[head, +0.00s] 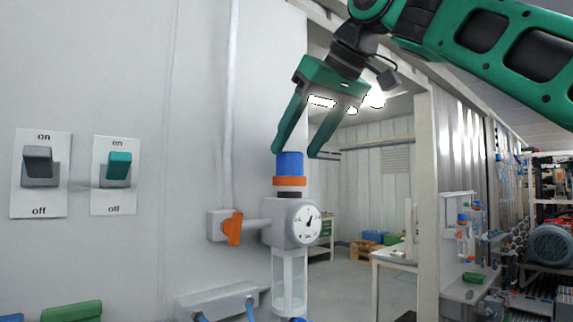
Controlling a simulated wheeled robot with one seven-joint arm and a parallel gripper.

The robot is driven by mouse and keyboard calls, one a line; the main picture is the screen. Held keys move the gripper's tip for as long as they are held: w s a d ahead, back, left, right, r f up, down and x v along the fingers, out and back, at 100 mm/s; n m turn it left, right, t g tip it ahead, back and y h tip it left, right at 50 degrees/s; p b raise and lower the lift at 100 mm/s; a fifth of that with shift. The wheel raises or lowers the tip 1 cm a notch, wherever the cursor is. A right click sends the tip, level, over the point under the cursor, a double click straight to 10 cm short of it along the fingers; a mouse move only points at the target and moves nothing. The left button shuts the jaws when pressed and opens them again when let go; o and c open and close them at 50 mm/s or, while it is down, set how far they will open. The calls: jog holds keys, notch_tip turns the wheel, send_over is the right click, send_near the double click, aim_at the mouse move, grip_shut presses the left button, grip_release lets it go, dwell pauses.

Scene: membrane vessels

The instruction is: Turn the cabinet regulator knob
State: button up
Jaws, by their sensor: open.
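The regulator knob (289,164) is a blue cylinder on top of the regulator unit, above an orange ring (289,181). A round white gauge (305,221) faces out below it, and a clear bowl (290,280) hangs underneath. My gripper (293,153) is green, points down and is open. Its fingertips are around the height of the knob's top, the left one near its upper left edge and the right one off to its right. I cannot tell whether either finger touches the knob.
An orange valve handle (233,228) sits left of the regulator. A grey switch (41,166) and a green switch (117,168) are on the cabinet wall (110,80). A grey manifold (216,302) is below. Open room with a table (398,258) lies behind at right.

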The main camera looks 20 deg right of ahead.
aim_at(294, 152)
jog(key=shift+x, duration=2.25)
jog(key=c, duration=1.1)
